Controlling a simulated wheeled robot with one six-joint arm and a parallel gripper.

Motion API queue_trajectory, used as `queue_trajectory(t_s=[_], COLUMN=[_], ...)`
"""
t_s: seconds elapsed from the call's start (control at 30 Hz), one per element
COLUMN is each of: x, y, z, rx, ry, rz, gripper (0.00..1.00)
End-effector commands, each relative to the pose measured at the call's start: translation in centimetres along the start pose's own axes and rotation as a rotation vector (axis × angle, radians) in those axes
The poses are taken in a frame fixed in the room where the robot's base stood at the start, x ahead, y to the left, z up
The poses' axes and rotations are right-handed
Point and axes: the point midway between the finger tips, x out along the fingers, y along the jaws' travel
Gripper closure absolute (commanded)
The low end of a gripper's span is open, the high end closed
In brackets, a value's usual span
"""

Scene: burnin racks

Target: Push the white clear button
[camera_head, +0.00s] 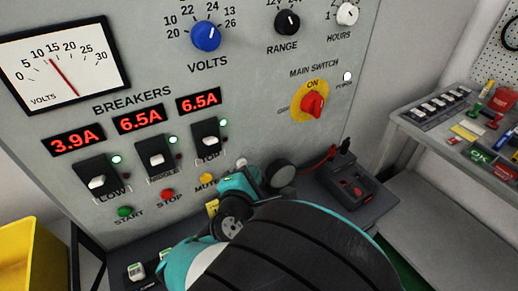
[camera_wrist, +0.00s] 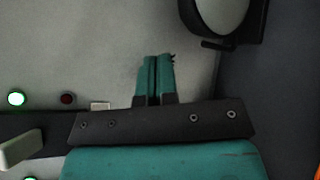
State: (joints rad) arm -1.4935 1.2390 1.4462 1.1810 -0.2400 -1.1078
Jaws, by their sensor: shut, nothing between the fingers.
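The white button (camera_head: 241,162) shows in the head view as a small pale cap at the right end of the button row, past the yellow mute button (camera_head: 206,177). My teal arm end lies just below it and partly covers that area; any label on it is hidden. My gripper (camera_wrist: 154,62) has its two teal fingers together, empty, in front of the grey panel (camera_wrist: 85,60) in the wrist view. I cannot make out the white button there, nor tell whether the fingertips touch the panel.
The red stop button (camera_head: 167,195) and green start button (camera_head: 124,212) sit further left. Breaker switches (camera_head: 157,159) are above. A dark device (camera_head: 352,187) stands right on the ledge. A dark-rimmed round object (camera_wrist: 222,15) is close to the fingers' right. A yellow bin (camera_head: 30,255) is at left.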

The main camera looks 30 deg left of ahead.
Motion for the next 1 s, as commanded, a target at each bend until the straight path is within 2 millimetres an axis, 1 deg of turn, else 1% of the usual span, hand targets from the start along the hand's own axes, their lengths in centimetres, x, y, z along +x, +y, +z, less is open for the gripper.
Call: queue_trajectory(t_s=[0.3,1.0], x=[0.62,0.9], y=[0.35,0.58], z=[-0.47,-0.64], rx=[0.001,0.001], ry=[0.0,0.0], rz=[0.0,0.0], gripper=[1.0,1.0])
